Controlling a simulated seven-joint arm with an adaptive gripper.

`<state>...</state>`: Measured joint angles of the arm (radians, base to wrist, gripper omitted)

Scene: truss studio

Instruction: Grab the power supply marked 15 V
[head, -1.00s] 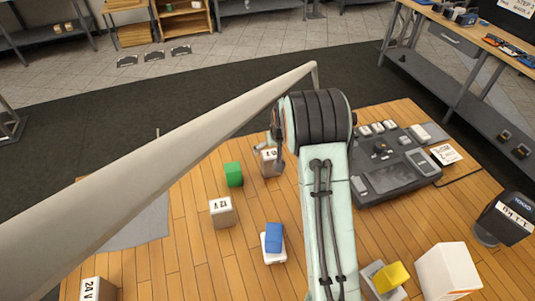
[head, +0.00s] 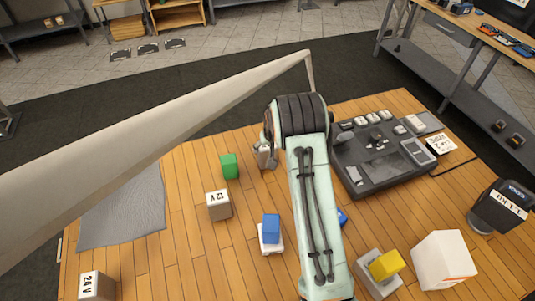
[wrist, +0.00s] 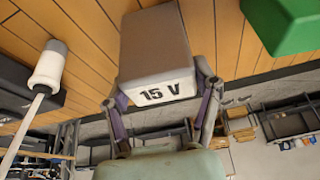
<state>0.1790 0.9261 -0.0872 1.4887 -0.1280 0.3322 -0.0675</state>
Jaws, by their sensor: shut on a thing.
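The power supply marked 15 V is a grey-brown box with a white label. It fills the upper middle of the wrist view (wrist: 158,35), its label reading "15 V". My gripper (wrist: 163,92) is shut on it, one finger on each side. In the head view the box (head: 262,156) is partly hidden by my arm, and its label is not readable there. I cannot tell whether it touches the table. Similar boxes marked 12 V (head: 218,206) and 24 V (head: 95,286) stand on the table to the left.
A green block (head: 229,166) stands close left of the held box. A blue block (head: 271,228) on a white base, a yellow block (head: 387,264) and a white box (head: 444,260) are nearer. A dark grey tray (head: 365,190) lies right. A grey cloth (head: 125,215) lies left.

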